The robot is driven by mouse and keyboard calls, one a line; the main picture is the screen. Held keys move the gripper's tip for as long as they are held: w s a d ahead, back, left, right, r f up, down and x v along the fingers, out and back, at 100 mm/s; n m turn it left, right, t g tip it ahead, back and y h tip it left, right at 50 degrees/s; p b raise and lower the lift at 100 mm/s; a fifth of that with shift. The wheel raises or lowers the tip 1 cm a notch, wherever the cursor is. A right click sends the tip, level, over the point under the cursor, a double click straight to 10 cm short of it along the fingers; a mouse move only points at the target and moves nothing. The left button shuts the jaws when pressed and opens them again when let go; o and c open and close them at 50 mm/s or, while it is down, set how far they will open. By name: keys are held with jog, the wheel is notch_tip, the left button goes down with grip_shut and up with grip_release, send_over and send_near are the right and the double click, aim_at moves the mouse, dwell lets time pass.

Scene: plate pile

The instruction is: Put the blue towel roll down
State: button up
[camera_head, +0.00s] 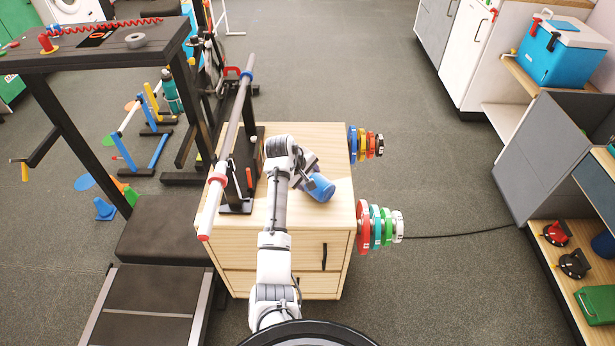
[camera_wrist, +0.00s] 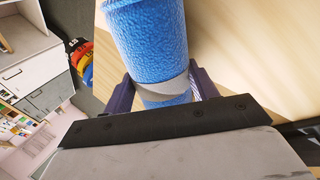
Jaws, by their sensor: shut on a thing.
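The blue towel roll (camera_head: 320,187) is in my gripper (camera_head: 305,178), over the top of the wooden cabinet (camera_head: 335,215). In the wrist view the blue towel roll (camera_wrist: 148,40) has a textured surface and a grey band around it. The two dark fingers of my gripper (camera_wrist: 163,92) are on either side of the roll near the band. Its lower end is hidden behind the gripper body. I cannot tell whether the roll touches the cabinet top.
Coloured weight plates (camera_head: 376,226) stick out from the cabinet's right side. A barbell (camera_head: 228,150) on a black stand (camera_head: 245,165) is at the cabinet top's left. The front right of the top is bare. A dark table (camera_head: 100,52) stands at the left.

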jog(key=o, duration=1.1)
jog(key=shift+r, duration=0.1)
jog(key=b+v, duration=0.1)
jog(key=v, duration=1.1)
jog(key=shift+s, duration=0.15)
